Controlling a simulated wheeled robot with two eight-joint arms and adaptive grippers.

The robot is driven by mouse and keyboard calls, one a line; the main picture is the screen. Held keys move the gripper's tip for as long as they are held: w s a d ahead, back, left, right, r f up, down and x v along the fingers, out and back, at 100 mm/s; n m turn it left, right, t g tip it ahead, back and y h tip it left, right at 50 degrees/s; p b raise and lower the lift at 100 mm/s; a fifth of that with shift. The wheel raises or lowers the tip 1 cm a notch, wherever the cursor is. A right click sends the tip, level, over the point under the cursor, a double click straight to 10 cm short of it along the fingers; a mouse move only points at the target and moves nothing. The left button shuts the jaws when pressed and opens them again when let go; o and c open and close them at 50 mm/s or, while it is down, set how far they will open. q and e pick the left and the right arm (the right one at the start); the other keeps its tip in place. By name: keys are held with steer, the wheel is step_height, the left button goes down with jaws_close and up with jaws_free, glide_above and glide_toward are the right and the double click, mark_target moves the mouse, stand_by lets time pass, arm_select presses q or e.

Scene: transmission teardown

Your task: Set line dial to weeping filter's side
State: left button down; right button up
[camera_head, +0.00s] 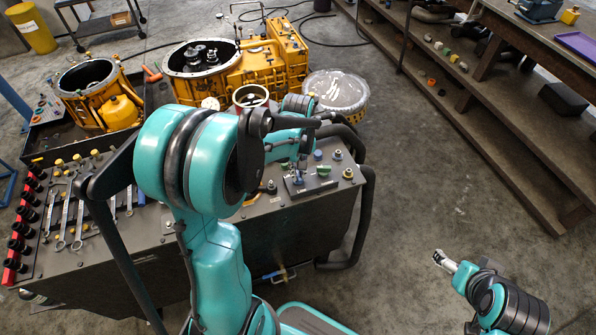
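A dark plate (310,183) with small blue and green knobs lies on the right end of the dark bench top (235,222); a green knob (323,171) stands at its right. I cannot tell which part is the line dial or which way it points. My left gripper (300,172) hangs from the teal wrist at that plate, fingers downward, close to the knobs; it is small and partly hidden, so touching and opening are unclear. No filter can be clearly picked out as weeping. My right gripper (439,258) is above the floor at lower right, away from the bench, its opening unclear.
Wrenches (72,215) and a red rail of dark sockets (22,235) lie at the bench's left. Yellow gearbox housings (270,65) and a clear-topped tub (336,90) stand behind. Black hoses run down the bench's right side. Floor to the right is clear up to shelving (500,130).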

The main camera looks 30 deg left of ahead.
arm_select(q)
steer(key=shift+m, duration=0.4)
steer(key=m, duration=0.3)
steer(key=shift+m, duration=2.6)
steer(key=c, duration=1.6)
jaws_free()
